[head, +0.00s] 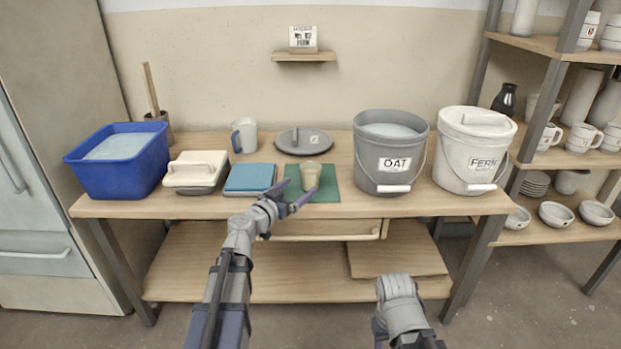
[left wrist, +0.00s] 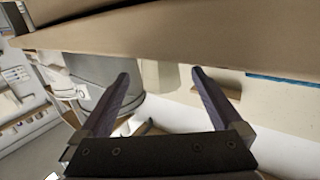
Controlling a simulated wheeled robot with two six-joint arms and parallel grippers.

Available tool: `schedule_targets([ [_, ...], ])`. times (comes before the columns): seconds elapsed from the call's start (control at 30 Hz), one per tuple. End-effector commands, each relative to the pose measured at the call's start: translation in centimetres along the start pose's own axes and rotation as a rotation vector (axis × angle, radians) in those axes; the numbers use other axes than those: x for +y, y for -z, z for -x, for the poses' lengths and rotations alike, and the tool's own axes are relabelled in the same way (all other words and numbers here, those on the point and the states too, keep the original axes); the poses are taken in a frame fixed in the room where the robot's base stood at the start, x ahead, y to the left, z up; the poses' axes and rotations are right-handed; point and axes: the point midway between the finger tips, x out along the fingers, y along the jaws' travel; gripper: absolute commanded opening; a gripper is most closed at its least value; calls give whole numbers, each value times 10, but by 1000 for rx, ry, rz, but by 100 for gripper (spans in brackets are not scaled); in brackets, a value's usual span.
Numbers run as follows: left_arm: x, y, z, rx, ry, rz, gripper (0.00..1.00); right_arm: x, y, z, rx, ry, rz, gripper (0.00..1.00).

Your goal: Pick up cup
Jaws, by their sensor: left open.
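A small beige cup (head: 310,176) stands upright on a green mat (head: 327,194) near the table's front edge. My left gripper (head: 299,188) is open, with its fingers pointing at the cup from the front. In the left wrist view, the pale cup (left wrist: 160,76) shows between and beyond the two spread fingertips (left wrist: 158,74); I cannot tell whether they touch it. My right arm's end (head: 399,305) hangs low in front of the table. Its fingers are mostly hidden or cut off.
A blue tub (head: 120,150), a lidded container (head: 195,171) and a blue-topped box (head: 250,178) stand left of the mat. Grey OAT (head: 384,165) and white FERN (head: 470,160) buckets stand right.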

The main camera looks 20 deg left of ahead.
Motion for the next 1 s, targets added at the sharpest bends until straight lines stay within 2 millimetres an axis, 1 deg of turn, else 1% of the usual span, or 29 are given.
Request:
schedule_targets([
  [0.2, 0, -8, -31, 0, -2, 0, 100, -1, 1, -9, 1, 1, 2, 50],
  [0.3, -1, -6, -44, 0, -2, 0, 100, -1, 1, -8, 1, 1, 2, 50],
  [0.4, 0, -6, -49, 0, -1, 0, 100, -1, 1, -8, 1, 1, 2, 50],
  [0.57, 1, -6, -48, 0, -1, 0, 100, -1, 1, -8, 1, 1, 2, 50],
  [0.67, 1, -6, -48, 0, -1, 0, 91, -1, 1, -8, 1, 1, 2, 50],
  [1.0, 0, -6, -48, 0, -1, 0, 53, -1, 1, -8, 1, 1, 2, 50],
])
